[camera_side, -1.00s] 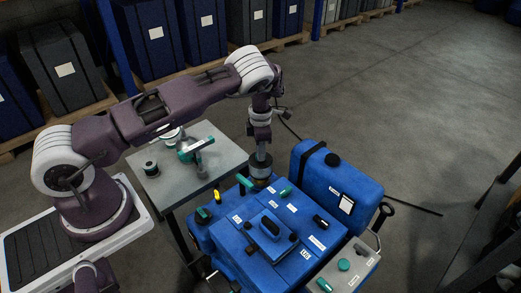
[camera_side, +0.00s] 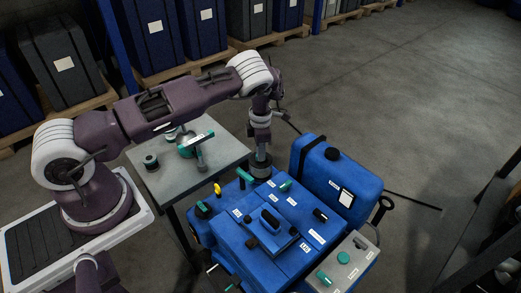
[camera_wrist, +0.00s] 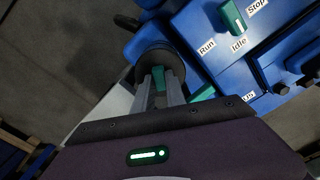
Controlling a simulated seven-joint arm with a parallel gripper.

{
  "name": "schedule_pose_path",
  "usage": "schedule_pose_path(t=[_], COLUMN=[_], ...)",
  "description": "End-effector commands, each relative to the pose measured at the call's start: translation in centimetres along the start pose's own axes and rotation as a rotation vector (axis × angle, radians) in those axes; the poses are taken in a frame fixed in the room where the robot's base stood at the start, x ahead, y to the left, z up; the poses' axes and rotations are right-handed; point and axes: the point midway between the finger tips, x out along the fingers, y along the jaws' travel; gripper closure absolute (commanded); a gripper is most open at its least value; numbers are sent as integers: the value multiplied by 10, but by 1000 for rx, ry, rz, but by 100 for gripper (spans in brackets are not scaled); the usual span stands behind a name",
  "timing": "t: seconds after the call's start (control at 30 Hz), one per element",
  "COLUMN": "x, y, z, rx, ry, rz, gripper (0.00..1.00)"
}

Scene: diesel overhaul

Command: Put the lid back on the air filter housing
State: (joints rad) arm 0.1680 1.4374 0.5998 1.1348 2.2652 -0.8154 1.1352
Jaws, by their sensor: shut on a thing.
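My gripper (camera_side: 261,152) points straight down at the back corner of the blue engine. In the wrist view its fingers (camera_wrist: 160,78) are shut on a narrow teal grip on top of a dark round lid (camera_wrist: 153,57). In the side view the lid (camera_side: 261,171) shows as a dark disc below my gripper. The air filter housing under it is hidden by the lid and my gripper, so I cannot tell whether the lid touches it.
The blue engine (camera_side: 285,237) carries several teal and black handles. A blue tank (camera_side: 345,180) stands right of the lid. A grey table (camera_side: 160,184) to the left holds a dark round part (camera_side: 151,162) and a teal-handled tool (camera_side: 196,142). A grey control box (camera_side: 347,263) stands at front right.

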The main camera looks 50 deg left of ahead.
Motion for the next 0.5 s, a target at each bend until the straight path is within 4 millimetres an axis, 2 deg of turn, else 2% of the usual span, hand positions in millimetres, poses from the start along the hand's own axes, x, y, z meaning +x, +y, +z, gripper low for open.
schedule_pose_path(t=[0.5], x=[16], y=[0], z=[0], rx=[0], ry=[1], rz=[0], gripper=[100])
